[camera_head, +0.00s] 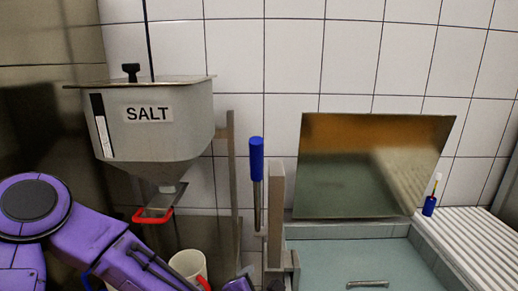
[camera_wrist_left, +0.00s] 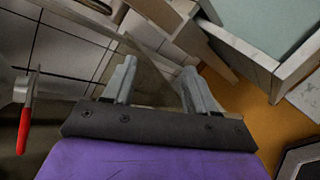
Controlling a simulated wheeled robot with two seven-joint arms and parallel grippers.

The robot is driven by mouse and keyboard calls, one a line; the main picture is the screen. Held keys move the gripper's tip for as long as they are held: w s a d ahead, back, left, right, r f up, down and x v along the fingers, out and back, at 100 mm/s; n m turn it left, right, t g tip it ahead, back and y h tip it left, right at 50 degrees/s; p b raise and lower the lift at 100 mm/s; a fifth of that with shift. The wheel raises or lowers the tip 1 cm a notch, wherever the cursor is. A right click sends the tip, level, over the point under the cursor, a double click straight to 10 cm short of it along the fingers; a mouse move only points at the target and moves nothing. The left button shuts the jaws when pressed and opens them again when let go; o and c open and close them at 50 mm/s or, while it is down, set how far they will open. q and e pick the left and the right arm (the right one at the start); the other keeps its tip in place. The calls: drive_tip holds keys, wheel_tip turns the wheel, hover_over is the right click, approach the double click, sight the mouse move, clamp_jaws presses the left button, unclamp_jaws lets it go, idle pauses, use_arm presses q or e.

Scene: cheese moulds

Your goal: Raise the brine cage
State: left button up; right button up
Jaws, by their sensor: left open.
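The brine tank (camera_head: 418,252) holds greenish liquid at the lower right of the head view; its pale wall also shows at the top right of the left wrist view (camera_wrist_left: 240,42). A metal bar handle (camera_head: 367,284) shows in the tank at the bottom edge; the rest of the cage is not visible. A lever with a blue grip (camera_head: 257,160) stands upright beside a post left of the tank. My left gripper (camera_wrist_left: 160,85) is open and empty, with no lever visible between its fingers. In the head view only a purple part of it shows at the bottom edge, below the lever.
A grey salt hopper (camera_head: 160,130) with a red-handled slide (camera_head: 153,215) hangs at the left. A white bucket (camera_head: 188,264) stands below it. A tilted metal panel (camera_head: 372,165) rises behind the tank. A ribbed white drainboard (camera_head: 475,240) lies right, with a small blue-handled item (camera_head: 430,205).

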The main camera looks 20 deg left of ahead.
use_arm(q)
wheel_tip(320, 180, up, 17)
drive_tip(key=w+n+t, duration=0.2)
drive_tip(key=n+t, duration=0.1)
drive_tip(key=n, duration=0.3)
drive_tip(key=n+t, duration=0.3)
drive_tip(key=n, duration=0.2)
approach(255, 163)
drive_tip(key=w, duration=0.3)
drive_tip(key=shift+y, duration=0.4)
drive_tip(key=w+p, duration=0.1)
drive_tip(key=w, duration=0.2)
drive_tip(key=w+p, duration=0.1)
drive_tip(key=w, duration=0.2)
drive_tip(key=w+p, duration=0.2)
drive_tip(key=w, duration=0.1)
drive_tip(key=shift+w+a+r, duration=0.15)
drive_tip(key=shift+w+a, duration=0.2)
drive_tip(key=shift+a, duration=0.05)
drive_tip(key=shift+w+f, duration=0.2)
drive_tip(key=shift+w, duration=0.3)
